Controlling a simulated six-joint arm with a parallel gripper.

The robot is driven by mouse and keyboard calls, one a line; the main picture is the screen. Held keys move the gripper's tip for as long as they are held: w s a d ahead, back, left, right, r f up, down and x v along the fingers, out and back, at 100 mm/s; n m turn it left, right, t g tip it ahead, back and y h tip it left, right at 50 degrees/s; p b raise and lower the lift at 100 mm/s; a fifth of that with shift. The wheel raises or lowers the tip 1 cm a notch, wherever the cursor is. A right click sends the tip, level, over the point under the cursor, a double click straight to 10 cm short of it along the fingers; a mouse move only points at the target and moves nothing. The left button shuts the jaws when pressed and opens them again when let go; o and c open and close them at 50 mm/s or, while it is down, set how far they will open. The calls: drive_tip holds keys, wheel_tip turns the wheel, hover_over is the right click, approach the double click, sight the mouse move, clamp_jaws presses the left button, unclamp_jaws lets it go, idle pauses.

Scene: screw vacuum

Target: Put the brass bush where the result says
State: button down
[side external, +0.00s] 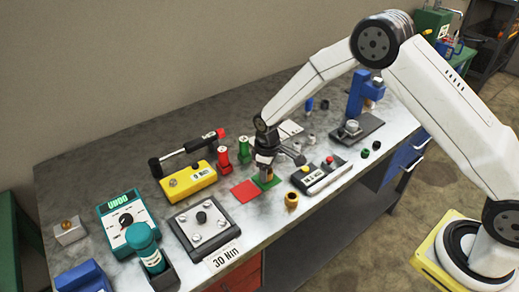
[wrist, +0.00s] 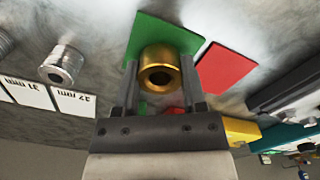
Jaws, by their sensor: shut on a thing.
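In the wrist view the brass bush (wrist: 160,70), a gold ring with a dark bore, sits between the two fingers of my gripper (wrist: 161,82), which is shut on it. The bush is over the green pad (wrist: 150,30), and the red pad (wrist: 228,67) lies beside it. I cannot tell whether the bush touches the pad. In the side external view my gripper (side external: 266,170) points down at the green pad (side external: 271,183), with the red pad (side external: 244,191) just left of it. The held bush is mostly hidden there.
A gold-coloured ring piece (side external: 291,200) stands right of the pads. A grey device with buttons (side external: 325,176) is close on the right. A yellow box (side external: 187,181) and red and green pieces stand left. Metal cylinders (wrist: 62,66) and marked cards (wrist: 73,101) lie nearby.

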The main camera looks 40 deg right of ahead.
drive_tip(key=shift+f, duration=0.25)
drive_tip(key=shift+f, duration=0.15)
drive_tip(key=shift+c, duration=0.8)
unclamp_jaws()
wheel_tip(320, 180, up, 12)
drive_tip(key=shift+r, duration=0.2)
drive_tip(key=shift+s+d, duration=0.1)
idle(0.4)
